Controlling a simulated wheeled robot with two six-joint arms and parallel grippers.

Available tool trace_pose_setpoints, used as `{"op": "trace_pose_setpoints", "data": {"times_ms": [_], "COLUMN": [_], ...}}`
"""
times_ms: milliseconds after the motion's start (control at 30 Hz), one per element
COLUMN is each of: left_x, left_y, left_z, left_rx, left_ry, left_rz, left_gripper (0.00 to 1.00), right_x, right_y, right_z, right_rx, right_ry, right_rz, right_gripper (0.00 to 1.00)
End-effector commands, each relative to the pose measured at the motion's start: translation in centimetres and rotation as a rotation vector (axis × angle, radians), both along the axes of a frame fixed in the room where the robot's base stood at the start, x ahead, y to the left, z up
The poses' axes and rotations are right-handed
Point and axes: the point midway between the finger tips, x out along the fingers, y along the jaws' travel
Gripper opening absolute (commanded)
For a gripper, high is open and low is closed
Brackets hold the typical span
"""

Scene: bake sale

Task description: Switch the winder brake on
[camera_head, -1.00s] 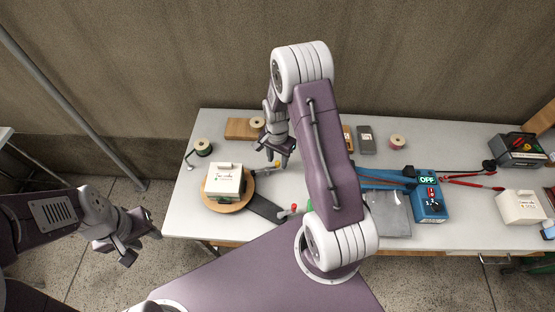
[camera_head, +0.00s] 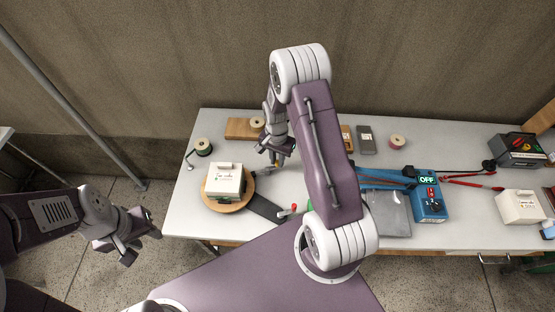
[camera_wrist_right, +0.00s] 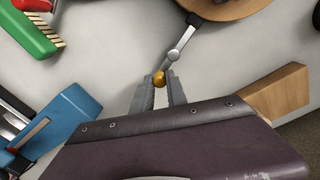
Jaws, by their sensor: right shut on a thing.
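A round wooden turntable (camera_head: 246,197) on the left of the table carries a white lidded box (camera_head: 222,183) with writing on it. A short grey lever (camera_wrist_right: 179,48) with a yellow ball knob (camera_wrist_right: 160,79) runs out from the turntable's edge in the right wrist view. My right gripper (camera_head: 274,161) is shut on this knob, one fingertip on each side. In the head view the gripper hides the knob. A second lever with a red knob (camera_head: 293,207) stands at the end of a dark strip near the table's front. My left gripper (camera_head: 138,245) is open and empty, left of the table over the floor.
A blue device (camera_head: 430,203) with an OFF display is right of my right arm. A green brush (camera_wrist_right: 36,36) lies near the gripper in the wrist view. A white box (camera_head: 520,207) is at the far right.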

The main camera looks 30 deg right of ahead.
Motion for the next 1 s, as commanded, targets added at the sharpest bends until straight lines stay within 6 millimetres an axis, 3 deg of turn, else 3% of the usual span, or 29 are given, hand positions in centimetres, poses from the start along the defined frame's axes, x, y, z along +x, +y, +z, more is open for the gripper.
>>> {"op": "trace_pose_setpoints", "data": {"times_ms": [33, 67, 100, 133, 467, 800, 1000], "left_x": [0.0, 0.0, 0.0, 0.0, 0.0, 0.0, 0.0], "left_y": [0.0, 0.0, 0.0, 0.0, 0.0, 0.0, 0.0], "left_z": [0.0, 0.0, 0.0, 0.0, 0.0, -0.5, -0.5], "left_rx": [0.0, 0.0, 0.0, 0.0, 0.0, 0.0, 0.0], "left_ry": [0.0, 0.0, 0.0, 0.0, 0.0, 0.0, 0.0], "left_rz": [0.0, 0.0, 0.0, 0.0, 0.0, 0.0, 0.0], "left_gripper": [0.38, 0.38, 0.38, 0.38, 0.38, 0.38, 0.38], "right_x": [0.1, 0.1, 0.1, 0.1, 0.1, 0.2, 0.1], "right_y": [0.0, 0.0, 0.0, 0.0, 0.0, 0.0, 0.1], "right_z": [0.1, 0.1, 0.1, 0.1, 0.5, 7.3, 9.1], "right_rx": [0.0, -0.001, -0.001, -0.001, -0.001, -0.001, -0.001], "right_ry": [-0.003, -0.003, -0.003, -0.003, -0.004, -0.007, -0.003], "right_rz": [0.001, 0.001, 0.0, 0.0, -0.001, 0.0, 0.0], "right_gripper": [0.0, 0.26, 0.37, 0.4, 0.4, 0.4, 0.4]}}
